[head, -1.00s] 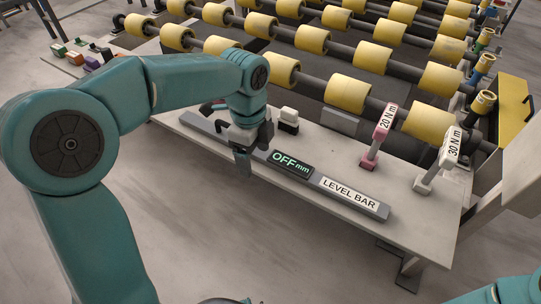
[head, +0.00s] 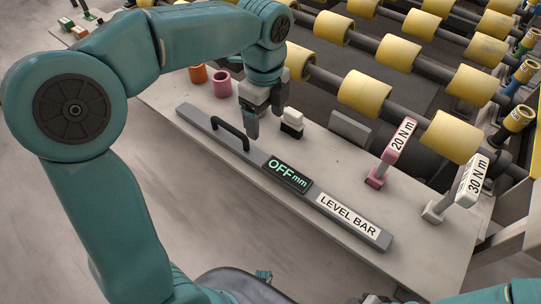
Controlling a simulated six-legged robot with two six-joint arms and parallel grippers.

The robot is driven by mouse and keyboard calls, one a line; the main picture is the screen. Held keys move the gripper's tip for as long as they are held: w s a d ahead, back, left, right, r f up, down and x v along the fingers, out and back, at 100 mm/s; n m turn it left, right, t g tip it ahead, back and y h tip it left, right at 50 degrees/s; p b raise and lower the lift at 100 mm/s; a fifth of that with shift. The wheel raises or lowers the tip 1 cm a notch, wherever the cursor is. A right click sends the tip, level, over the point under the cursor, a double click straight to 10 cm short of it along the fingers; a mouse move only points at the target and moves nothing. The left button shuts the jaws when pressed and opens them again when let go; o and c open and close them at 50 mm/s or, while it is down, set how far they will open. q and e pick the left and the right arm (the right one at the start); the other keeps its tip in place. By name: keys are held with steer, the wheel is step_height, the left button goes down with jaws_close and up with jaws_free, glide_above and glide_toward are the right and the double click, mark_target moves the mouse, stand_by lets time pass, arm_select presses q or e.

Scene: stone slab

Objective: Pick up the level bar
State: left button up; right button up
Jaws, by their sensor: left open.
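The level bar (head: 315,197) is a long grey bar lying on the pale bench top near its front edge. It has a dark arched handle (head: 230,133) towards its left end, a display reading "OFF mm", and a white "LEVEL BAR" label at its right end. My left gripper (head: 252,130) points down just right of the handle, appearing at or behind the bar's far edge. It is open and holds nothing. Its exact height above the bench is hard to tell. My right gripper is not clearly visible.
A white-topped black block (head: 292,122) stands close to the right of my left gripper. Pink (head: 222,84) and orange (head: 198,73) cups stand behind the bar. Torque tools marked 20 N m (head: 391,152) and 30 N m (head: 456,190) stand right. Yellow rollers (head: 363,92) lie behind.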

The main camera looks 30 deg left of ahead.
arm_select(q)
steer(key=b, duration=0.2)
glide_above(265, 162)
step_height(265, 162, down, 10)
steer(key=f, duration=0.2)
steer(key=f+b, duration=0.1)
steer(key=f, duration=0.1)
steer(key=w+f, duration=0.1)
steer(key=f, duration=0.1)
steer(key=shift+a+f+b, duration=0.15)
steer(key=shift+a+b, duration=0.1)
steer(key=shift+b, duration=0.05)
steer(key=shift+s, duration=0.15)
steer(key=c, duration=1.3)
jaws_close()
steer(key=shift+r, duration=0.2)
